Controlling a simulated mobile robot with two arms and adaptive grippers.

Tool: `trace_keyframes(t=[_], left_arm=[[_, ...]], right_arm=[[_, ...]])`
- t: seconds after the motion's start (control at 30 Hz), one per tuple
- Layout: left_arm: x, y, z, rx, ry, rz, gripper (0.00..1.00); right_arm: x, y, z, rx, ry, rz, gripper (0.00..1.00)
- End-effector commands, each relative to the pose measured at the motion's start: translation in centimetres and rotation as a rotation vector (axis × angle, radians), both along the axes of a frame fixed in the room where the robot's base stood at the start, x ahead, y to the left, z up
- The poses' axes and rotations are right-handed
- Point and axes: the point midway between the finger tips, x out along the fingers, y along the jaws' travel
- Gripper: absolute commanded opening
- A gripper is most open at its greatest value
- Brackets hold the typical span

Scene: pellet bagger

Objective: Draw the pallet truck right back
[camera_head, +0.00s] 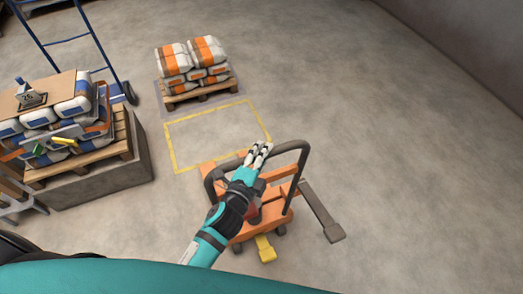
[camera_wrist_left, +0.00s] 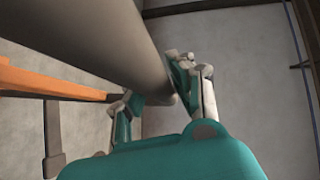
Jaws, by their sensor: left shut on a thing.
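The orange pallet truck (camera_head: 276,205) stands on the floor at the lower centre of the head view, with a dark looped handle (camera_head: 291,146). My left gripper (camera_head: 259,151) is at the top of that loop, shut on the handle. In the left wrist view the thick grey handle bar (camera_wrist_left: 125,40) runs between the fingers of my left gripper (camera_wrist_left: 160,95). Part of the truck's orange body (camera_wrist_left: 45,82) shows at the left there. My left forearm hides some of the truck in the head view. My right gripper is not in view.
A yellow floor outline (camera_head: 183,166) lies just beyond the truck. Behind it is a pallet (camera_head: 200,93) of orange and white bags. At the left, blue and white bags sit on a pallet (camera_head: 85,161) over a grey block. The floor at right is clear.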

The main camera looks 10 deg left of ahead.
Motion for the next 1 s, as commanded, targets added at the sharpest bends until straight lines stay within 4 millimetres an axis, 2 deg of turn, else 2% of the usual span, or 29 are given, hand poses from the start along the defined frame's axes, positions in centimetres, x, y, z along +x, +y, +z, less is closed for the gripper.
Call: trace_keyframes(t=[0.03,0.3,0.33,0.5,0.83,1.0], left_arm=[[-0.2,0.1,-0.5,0.006,0.012,0.003,0.00],[-0.2,0.1,-0.6,0.007,0.012,0.003,0.00],[-0.2,0.1,-0.6,0.007,0.012,0.003,0.24],[-0.2,0.1,-0.4,0.004,0.009,0.001,0.47],[-0.4,0.0,-0.2,0.001,0.005,0.000,0.48],[-2.6,0.5,0.1,0.002,0.007,0.001,0.48]], right_arm=[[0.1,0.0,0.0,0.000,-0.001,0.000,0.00],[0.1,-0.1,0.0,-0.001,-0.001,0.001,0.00],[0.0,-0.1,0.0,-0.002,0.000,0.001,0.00],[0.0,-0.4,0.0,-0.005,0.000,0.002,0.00],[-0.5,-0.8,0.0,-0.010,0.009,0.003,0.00],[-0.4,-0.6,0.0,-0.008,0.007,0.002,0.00]])
